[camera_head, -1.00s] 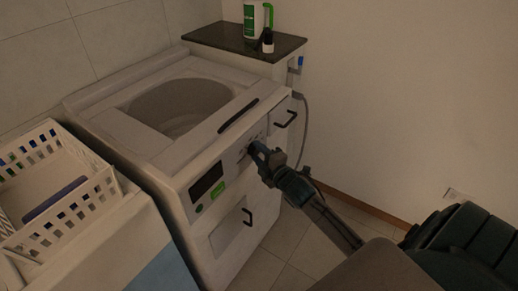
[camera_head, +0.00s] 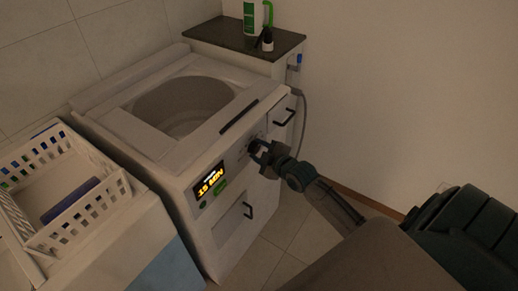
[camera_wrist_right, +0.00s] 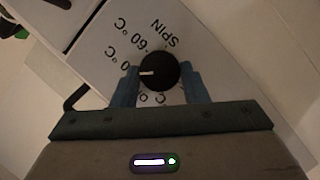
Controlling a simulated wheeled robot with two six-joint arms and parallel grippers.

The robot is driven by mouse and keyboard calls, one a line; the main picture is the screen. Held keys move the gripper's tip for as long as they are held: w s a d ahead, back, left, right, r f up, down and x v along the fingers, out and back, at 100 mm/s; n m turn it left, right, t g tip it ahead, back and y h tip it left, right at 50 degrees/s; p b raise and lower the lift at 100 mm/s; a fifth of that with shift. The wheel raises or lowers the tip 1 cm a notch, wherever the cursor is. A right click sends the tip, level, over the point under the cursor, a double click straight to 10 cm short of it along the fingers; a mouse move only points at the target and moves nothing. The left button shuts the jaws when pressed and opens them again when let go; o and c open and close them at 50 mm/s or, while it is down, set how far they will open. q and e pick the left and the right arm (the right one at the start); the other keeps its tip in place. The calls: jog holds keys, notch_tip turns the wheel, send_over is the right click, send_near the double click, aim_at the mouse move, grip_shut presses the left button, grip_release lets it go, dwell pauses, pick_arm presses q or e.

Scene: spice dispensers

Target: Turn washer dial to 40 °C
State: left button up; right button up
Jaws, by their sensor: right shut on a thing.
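The washer dial (camera_wrist_right: 160,70) is a round black knob with a white pointer mark on the washer's front panel. In the right wrist view the pointer faces left, towards a label ending in "0 °C" whose first digit is hidden by a finger. "60 °C" and "SPIN" are readable further round; a label below is mostly covered. My right gripper (camera_wrist_right: 160,88) has its two blue fingers on either side of the dial, shut on it. In the head view the right gripper (camera_head: 262,152) meets the panel of the washer (camera_head: 225,135). My left gripper is out of view.
The washer's display (camera_head: 209,185) is lit with "15 MIN", above a green button (camera_head: 220,187). A white basket (camera_head: 110,197) stands at left. A dark shelf top (camera_head: 225,38) behind holds a white-and-green bottle (camera_head: 250,18) and a small bottle (camera_head: 267,42). Floor is free right of the washer.

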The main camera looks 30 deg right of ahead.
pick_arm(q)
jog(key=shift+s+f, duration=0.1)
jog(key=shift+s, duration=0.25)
pick_arm(e)
jog(key=shift+m+g, duration=0.3)
jog(key=shift+m, duration=0.2)
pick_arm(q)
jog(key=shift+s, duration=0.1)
pick_arm(e)
jog(key=shift+y, duration=0.3)
jog(key=o, duration=1)
jog(key=shift+s+d+r, duration=0.15)
jog(key=shift+s, duration=0.4)
pick_arm(q)
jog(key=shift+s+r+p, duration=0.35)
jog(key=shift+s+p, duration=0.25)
jog(key=shift+p, duration=0.35)
pick_arm(e)
jog(key=shift+v, duration=4.8)
